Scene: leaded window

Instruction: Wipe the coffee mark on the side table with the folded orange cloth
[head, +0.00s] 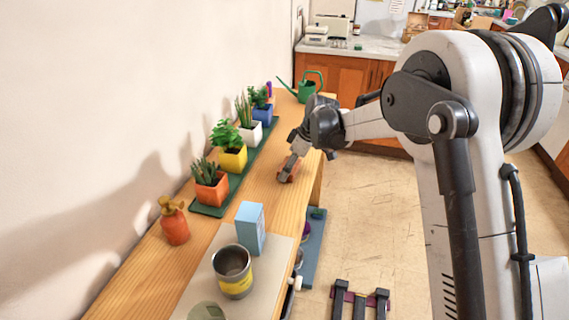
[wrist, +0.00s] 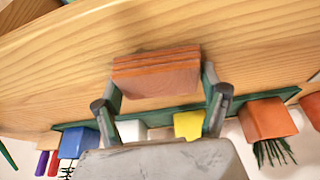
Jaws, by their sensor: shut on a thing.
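The folded orange cloth (wrist: 156,74) shows its stacked layers in the wrist view, held between the two fingers of my gripper (wrist: 162,82). In the head view, my gripper (head: 287,166) reaches down over the wooden side table (head: 262,186), near its right edge. Only a small part of the cloth (head: 293,172) shows there, by the fingertips. The cloth is at or just above the wood; I cannot tell whether it touches. I see no coffee mark on the bare wood in either view; the cloth and my gripper hide part of the surface.
A green tray (head: 207,210) with several potted plants runs along the wall side, left of my gripper. A green watering can (head: 306,90) stands at the far end. Nearer are an orange spray bottle (head: 174,226), a light blue box (head: 250,228) and an open tin (head: 233,272).

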